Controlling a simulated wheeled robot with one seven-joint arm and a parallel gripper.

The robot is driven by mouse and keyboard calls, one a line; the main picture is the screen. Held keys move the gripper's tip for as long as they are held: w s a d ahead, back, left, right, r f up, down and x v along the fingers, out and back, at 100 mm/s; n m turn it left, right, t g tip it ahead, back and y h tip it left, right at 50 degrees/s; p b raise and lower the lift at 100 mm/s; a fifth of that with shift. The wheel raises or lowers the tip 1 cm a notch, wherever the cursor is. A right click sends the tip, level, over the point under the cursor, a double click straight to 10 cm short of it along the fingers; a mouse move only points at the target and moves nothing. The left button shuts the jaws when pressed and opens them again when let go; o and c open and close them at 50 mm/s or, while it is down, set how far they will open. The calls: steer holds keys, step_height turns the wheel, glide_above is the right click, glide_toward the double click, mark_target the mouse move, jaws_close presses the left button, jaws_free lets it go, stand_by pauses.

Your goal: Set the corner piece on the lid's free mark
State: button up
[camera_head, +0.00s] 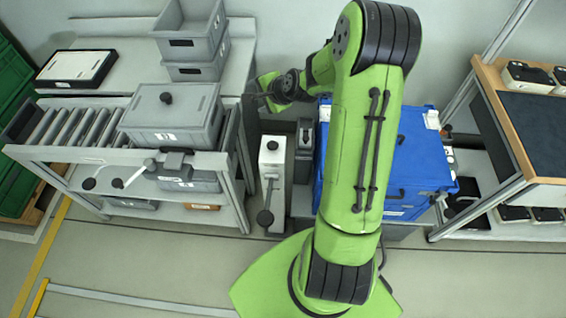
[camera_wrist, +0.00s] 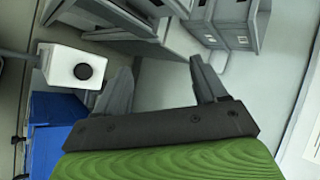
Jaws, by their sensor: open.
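A blue box with a flat blue lid (camera_head: 408,165) stands behind my arm, which hides its middle. A pale corner piece (camera_head: 432,119) sits at the lid's far right corner. Another pale piece (camera_head: 325,113) shows at its far left corner. A small white piece with a dark knob (camera_head: 447,154) shows at the lid's right edge; I cannot tell whether it rests on it. I cannot make out a free mark. My gripper (camera_head: 259,94) is left of the box, near the grey bench; the wrist view shows its fingers (camera_wrist: 160,78) apart with nothing between them.
A white post with a black knob (camera_head: 272,150) stands left of the blue box; it also shows in the wrist view (camera_wrist: 62,66). A grey lidded crate (camera_head: 190,133) sits on the roller conveyor (camera_head: 65,128). Grey bins (camera_head: 192,40) stand behind. A wooden-edged table (camera_head: 510,115) is at right.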

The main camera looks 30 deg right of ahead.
steer(key=s+a+r+n+g, duration=0.2)
steer(key=s+a+r+n, duration=0.5)
steer(key=r, duration=0.1)
steer(key=s+a+r+n, duration=0.1)
steer(key=s+r+n, duration=0.1)
steer(key=s, duration=0.6)
steer(key=s+a+r+n+g+h, duration=0.1)
steer(key=s+a+r+n, duration=0.1)
steer(key=s+n, duration=0.3)
steer(key=s+a+r+n, duration=0.2)
steer(key=s+r+n, duration=0.1)
steer(key=s, duration=0.7)
steer(key=shift+s+a+r+g+h, duration=0.2)
steer(key=shift+s+g+h, duration=0.1)
steer(key=shift+g, duration=0.1)
steer(key=shift+d, duration=0.15)
